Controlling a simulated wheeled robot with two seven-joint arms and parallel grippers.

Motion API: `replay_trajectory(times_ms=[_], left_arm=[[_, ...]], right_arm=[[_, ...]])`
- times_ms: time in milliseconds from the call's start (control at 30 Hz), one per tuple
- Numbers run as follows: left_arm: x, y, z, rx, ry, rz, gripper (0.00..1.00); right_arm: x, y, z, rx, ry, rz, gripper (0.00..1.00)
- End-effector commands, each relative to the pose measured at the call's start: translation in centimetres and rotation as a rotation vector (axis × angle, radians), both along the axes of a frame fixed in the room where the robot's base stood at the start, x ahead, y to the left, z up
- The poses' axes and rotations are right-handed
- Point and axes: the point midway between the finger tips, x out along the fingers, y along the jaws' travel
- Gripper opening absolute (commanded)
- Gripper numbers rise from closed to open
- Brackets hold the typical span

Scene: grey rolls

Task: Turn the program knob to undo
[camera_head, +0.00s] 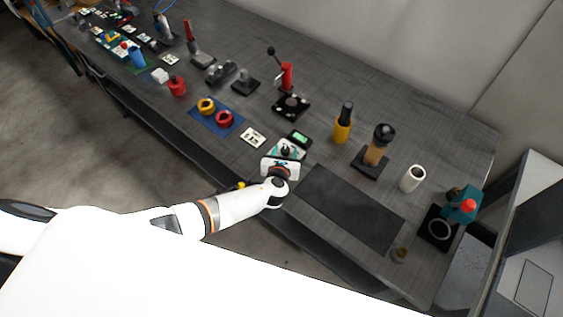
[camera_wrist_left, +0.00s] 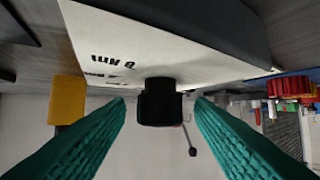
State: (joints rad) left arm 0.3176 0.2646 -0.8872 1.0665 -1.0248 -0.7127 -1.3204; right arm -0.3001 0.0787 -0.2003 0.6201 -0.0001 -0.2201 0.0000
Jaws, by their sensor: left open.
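The program knob is a short black cylinder (camera_wrist_left: 160,108) on a white panel (camera_wrist_left: 115,45) in the left wrist view. Printed lettering, upside down and only partly readable, is on the panel beside the knob. My left gripper (camera_wrist_left: 160,101) is open, with one teal ridged finger on each side of the knob. Gaps show between both fingers and the knob. In the head view my left gripper (camera_head: 286,153) is at the front edge of the bench, over the small white panel, and its wrist hides part of it. My right gripper is not in view.
A dark mat (camera_head: 350,207) lies right of the gripper. A box with a green display (camera_head: 299,138) stands just behind it. A yellow-and-black tool (camera_head: 343,124) and a white cup (camera_head: 412,179) stand to the right.

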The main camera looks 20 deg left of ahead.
Motion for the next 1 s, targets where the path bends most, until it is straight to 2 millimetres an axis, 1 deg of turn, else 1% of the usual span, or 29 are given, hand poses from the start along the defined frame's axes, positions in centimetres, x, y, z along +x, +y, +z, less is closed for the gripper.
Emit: replay_trajectory(times_ms=[33, 67, 300, 500, 600, 700, 1000], left_arm=[[-0.9, -0.1, 0.5, -0.002, 0.002, -0.001, 0.49], [-1.4, -0.2, 0.7, -0.003, 0.003, 0.0, 0.49], [-5.8, -0.9, 2.4, -0.002, 0.002, -0.001, 0.49], [-8.5, -1.3, 3.5, -0.002, 0.002, -0.001, 0.49], [-9.2, -1.4, 3.8, 0.001, 0.002, 0.0, 0.49], [-9.4, -1.5, 4.0, 0.001, 0.001, 0.0, 0.49], [-9.5, -1.5, 4.0, 0.001, 0.001, 0.0, 0.49]], right_arm=[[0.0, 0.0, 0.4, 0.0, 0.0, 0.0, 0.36], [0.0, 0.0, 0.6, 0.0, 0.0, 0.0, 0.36], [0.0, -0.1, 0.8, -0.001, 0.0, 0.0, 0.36], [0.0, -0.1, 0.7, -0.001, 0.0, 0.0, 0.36], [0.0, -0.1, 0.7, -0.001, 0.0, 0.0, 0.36], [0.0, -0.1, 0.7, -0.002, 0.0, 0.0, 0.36], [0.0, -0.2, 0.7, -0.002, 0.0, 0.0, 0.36]])
